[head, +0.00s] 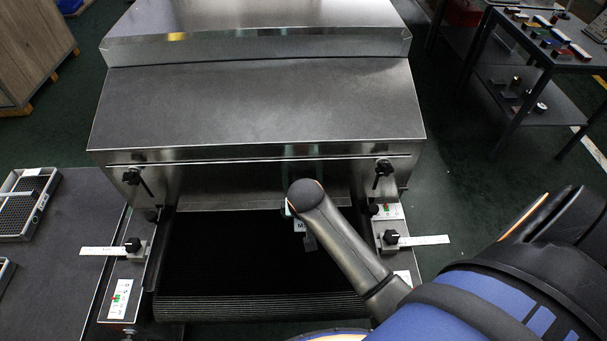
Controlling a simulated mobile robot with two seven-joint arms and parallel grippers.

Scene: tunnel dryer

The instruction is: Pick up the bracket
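My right arm reaches in from the lower right over the dark conveyor belt (230,255) at the dryer's mouth. My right gripper (308,240) points down over the belt, mostly hidden behind its own wrist. Only a pale part with lettering and a small grey piece below it show. I cannot tell whether that grey piece is a fingertip or the bracket, or whether the fingers are open or shut. I cannot make out a bracket for certain anywhere. My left gripper is not in view.
The steel dryer hood (258,105) stands behind the belt. Knobbed clamps (133,245) (391,238) flank it. A perforated tray (45,205) lies on the dark table (70,250) at left. A side table (545,58) at upper right holds several small parts. The belt's left part is clear.

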